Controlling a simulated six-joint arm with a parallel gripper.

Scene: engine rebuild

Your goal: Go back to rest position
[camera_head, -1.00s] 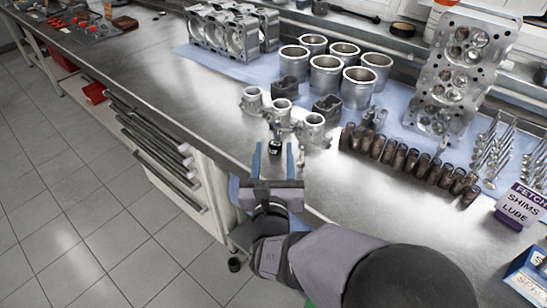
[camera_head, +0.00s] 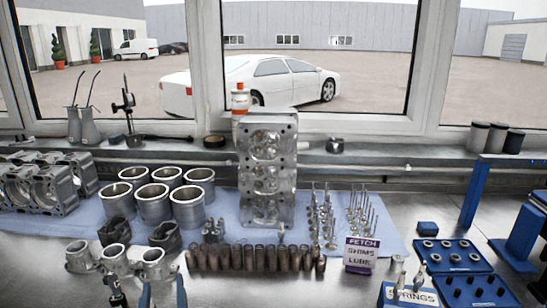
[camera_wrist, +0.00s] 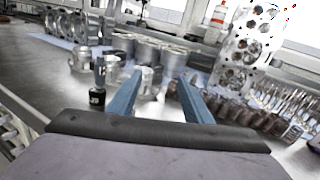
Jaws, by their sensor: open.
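My gripper shows at the bottom edge of the head view (camera_head: 163,294), with only its blue fingertips in sight. In the wrist view my gripper (camera_wrist: 159,84) has its two blue fingers spread apart, with nothing held between them. It is at the front of the bench, facing several silver cylindrical parts (camera_head: 115,259). A small black bottle-like item (camera_wrist: 97,97) stands just left of the left finger; it also shows in the head view (camera_head: 117,297). The rest of my arm is out of the head view.
Cylinder liners (camera_head: 152,203), a cylinder head (camera_head: 267,170) and a row of dark cylinders (camera_head: 255,258) stand behind and right. Engine blocks (camera_head: 50,187) are far left. A label sign (camera_head: 360,255) and blue trays (camera_head: 447,255) are on the right. Windows close off the back.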

